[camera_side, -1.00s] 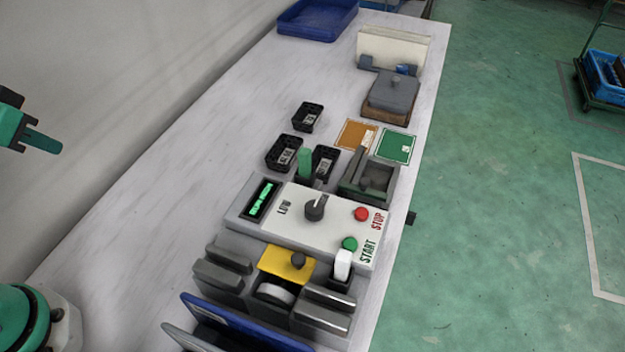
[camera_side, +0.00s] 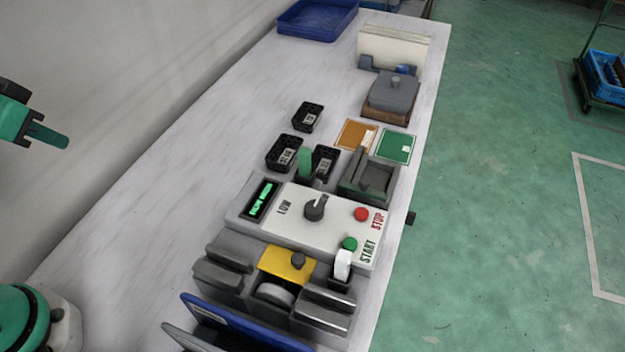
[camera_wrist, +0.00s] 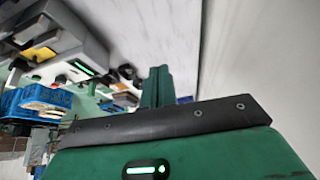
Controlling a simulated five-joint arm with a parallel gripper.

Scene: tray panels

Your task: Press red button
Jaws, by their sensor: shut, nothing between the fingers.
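The red button (camera_side: 361,214) stands on the white control panel (camera_side: 290,229), beside the word STOP. A green button (camera_side: 349,243) sits nearer the camera on the same panel, by the word START. A black knob (camera_side: 315,209) and a lit green display (camera_side: 262,199) are to the left. My gripper (camera_side: 66,143) is shut and empty in the upper left of the side view, well away from the panel. Its green fingers (camera_wrist: 156,86) also show in the wrist view.
Black bins (camera_side: 284,153) and an upright green piece (camera_side: 305,161) stand behind the panel. A yellow plate (camera_side: 287,264) and grey blocks lie in front of it. A blue tray (camera_side: 318,18) is at the far end. The table's left side (camera_side: 170,190) is clear.

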